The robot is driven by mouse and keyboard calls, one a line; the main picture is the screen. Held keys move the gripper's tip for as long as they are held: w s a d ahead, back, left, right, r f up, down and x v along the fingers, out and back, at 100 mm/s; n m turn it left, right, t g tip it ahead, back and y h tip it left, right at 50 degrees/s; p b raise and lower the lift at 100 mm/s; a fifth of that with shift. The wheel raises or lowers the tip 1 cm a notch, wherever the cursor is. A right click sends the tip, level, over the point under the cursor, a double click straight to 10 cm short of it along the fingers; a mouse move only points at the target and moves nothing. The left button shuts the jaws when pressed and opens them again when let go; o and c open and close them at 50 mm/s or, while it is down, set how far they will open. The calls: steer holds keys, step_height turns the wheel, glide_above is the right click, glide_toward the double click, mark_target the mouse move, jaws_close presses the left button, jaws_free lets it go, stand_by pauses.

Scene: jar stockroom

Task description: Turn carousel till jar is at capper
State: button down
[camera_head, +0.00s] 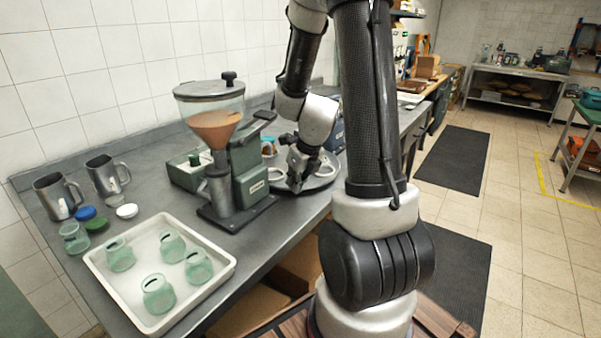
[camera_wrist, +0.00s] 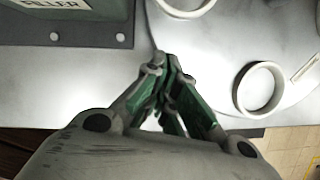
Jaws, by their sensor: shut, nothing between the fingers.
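The carousel, a round grey disc (camera_head: 322,181), lies on the bench right of the filler, partly hidden behind my arm. It bears white ring holders; in the wrist view one ring (camera_wrist: 259,89) is at the right and another (camera_wrist: 187,5) is cut off at the top. Both show no jar inside. My gripper (camera_head: 294,186) points down at the carousel's near left edge, its fingertips together and empty (camera_wrist: 165,62). I cannot tell whether it touches the disc. A small brown-filled vessel (camera_head: 268,147) shows behind the filler, perhaps the jar. The capper is not clearly visible.
The green filler (camera_head: 247,160) with its hopper stands close left of my gripper; its labelled base (camera_wrist: 62,20) shows in the wrist view. A white tray (camera_head: 150,325) holds several green jars. Metal mugs (camera_head: 105,176) and coloured lids stand at left. The bench edge is near.

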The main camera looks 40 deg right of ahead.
mark_target(279, 184)
steer(key=shift+w+a+r, duration=0.1)
steer(key=shift+w+a, duration=0.05)
steer(key=shift+w, duration=0.65)
steer(key=shift+w+a+r, duration=0.1)
steer(key=shift+w, duration=0.7)
steer(key=shift+a, duration=0.1)
steer(key=shift+w+a, duration=0.65)
steer(key=shift+w, duration=0.1)
steer(key=shift+s, duration=0.1)
